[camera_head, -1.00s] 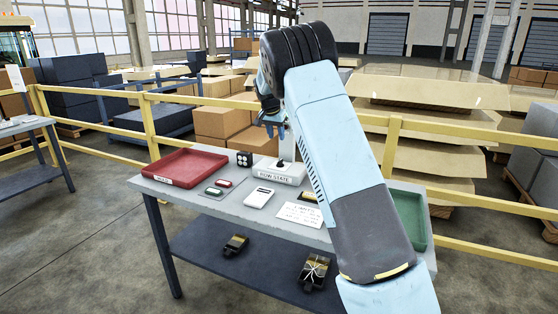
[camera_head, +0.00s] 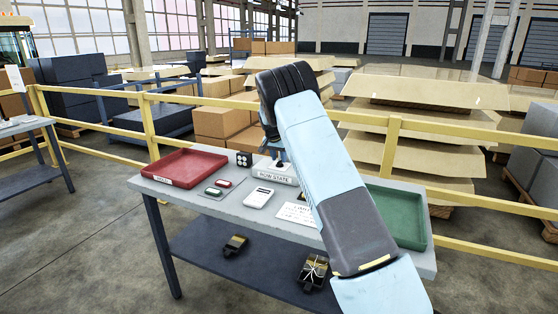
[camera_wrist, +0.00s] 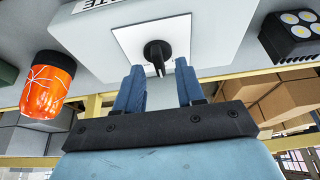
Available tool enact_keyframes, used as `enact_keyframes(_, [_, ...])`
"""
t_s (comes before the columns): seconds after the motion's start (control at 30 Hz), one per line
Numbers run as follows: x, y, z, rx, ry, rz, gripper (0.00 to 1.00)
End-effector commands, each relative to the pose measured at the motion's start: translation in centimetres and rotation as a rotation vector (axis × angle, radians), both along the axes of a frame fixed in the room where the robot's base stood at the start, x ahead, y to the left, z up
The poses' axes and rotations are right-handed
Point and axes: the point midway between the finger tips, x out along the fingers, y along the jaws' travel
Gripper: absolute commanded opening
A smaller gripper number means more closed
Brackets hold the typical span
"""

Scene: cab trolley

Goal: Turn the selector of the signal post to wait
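The signal post (camera_head: 276,178) is a pale box labelled "ROW STATE" at the back of the table, partly behind my arm in the head view. Its selector, a black knob (camera_wrist: 157,52) on a white square plate, shows in the wrist view. No wait mark is readable. My gripper (camera_wrist: 160,68) is open, with its two blue fingers apart. The knob's lower end appears in the gap between the fingertips; I cannot tell whether they touch it. In the head view my arm hides most of the gripper.
A black block with pale round lamps (camera_wrist: 292,36) stands beside the post. An orange patterned cup (camera_wrist: 47,86) is on its other side. A red tray (camera_head: 186,166), a white device (camera_head: 258,198) and a green tray (camera_head: 397,215) are on the table. A yellow rail (camera_head: 150,125) runs behind.

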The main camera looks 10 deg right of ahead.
Motion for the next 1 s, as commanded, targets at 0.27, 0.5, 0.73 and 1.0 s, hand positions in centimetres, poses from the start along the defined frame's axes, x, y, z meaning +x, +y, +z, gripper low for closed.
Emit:
enact_keyframes(0.27, [0.5,-0.4,-1.6,-0.001,-0.001,0.0,0.38])
enact_keyframes(0.5, [0.6,-0.4,-1.6,-0.001,-0.001,0.0,0.38])
enact_keyframes(0.73, [0.5,-0.4,-1.6,-0.001,-0.001,0.001,0.18])
enact_keyframes(1.0, [0.5,-0.3,-1.6,0.0,-0.001,0.001,0.0])
